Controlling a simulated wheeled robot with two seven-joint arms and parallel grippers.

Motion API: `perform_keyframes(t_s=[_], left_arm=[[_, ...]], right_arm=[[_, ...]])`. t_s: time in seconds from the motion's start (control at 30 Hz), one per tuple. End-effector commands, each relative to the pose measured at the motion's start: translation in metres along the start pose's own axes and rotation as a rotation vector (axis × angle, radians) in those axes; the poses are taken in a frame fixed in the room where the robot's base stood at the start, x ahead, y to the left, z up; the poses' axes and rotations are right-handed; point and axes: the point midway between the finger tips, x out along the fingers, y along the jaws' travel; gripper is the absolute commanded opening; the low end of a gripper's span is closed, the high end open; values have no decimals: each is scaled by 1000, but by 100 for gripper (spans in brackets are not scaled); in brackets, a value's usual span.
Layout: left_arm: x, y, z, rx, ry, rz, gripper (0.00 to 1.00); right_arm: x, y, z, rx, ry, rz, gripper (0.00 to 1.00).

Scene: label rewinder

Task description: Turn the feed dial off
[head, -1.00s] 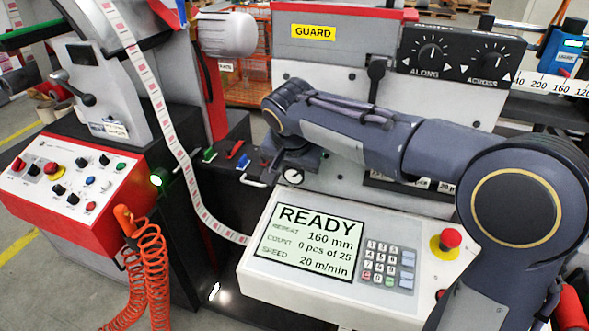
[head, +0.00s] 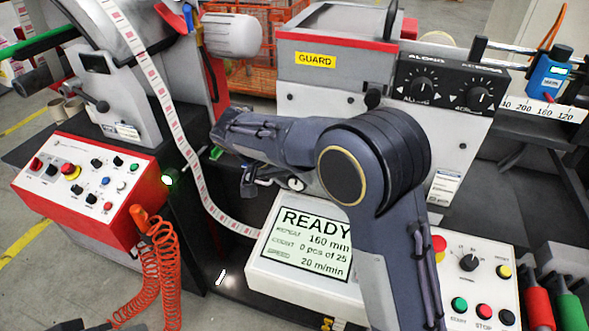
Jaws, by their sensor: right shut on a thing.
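No dial has a label I can read as feed. A black rotary dial (head: 468,262) with small marks around it sits on the white panel at the right; its setting is too small to read. Two larger dials, along (head: 421,90) and across (head: 479,97), are on the black box above. My right arm reaches across the front of the machine. A dark shape at the bottom left edge may be my left gripper (head: 75,326).
A red-edged control panel (head: 85,185) with several knobs and buttons stands at the left. An orange coiled hose (head: 160,262) hangs beside it. A label web (head: 165,100) runs down the middle. Red and green handles (head: 538,308) stand at the lower right.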

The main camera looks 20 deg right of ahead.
Motion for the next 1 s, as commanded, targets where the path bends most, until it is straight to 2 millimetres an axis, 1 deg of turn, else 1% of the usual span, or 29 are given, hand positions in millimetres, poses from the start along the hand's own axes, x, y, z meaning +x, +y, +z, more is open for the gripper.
perform_keyframes(t_s=[0.03,0.2,0.73,0.77,0.9,0.93,1.0], left_arm=[[-5,2,-2,0,0,0,50],[-9,4,-5,0,0,0,50],[-10,5,-5,0,0,0,50],[-10,5,-5,0,0,0,50],[-10,5,-5,0,0,0,50],[-10,5,-5,0,0,0,50],[-10,5,-5,0,0,0,50]], right_arm=[[-3,0,-1,-8,2,20,24],[-2,-1,-1,-29,2,70,24],[-1,-2,-1,-39,2,93,24],[-1,-2,-1,-39,2,93,48],[-1,-2,0,-39,2,93,66],[-1,-2,0,-39,2,93,68],[0,-2,0,-39,1,94,68]])
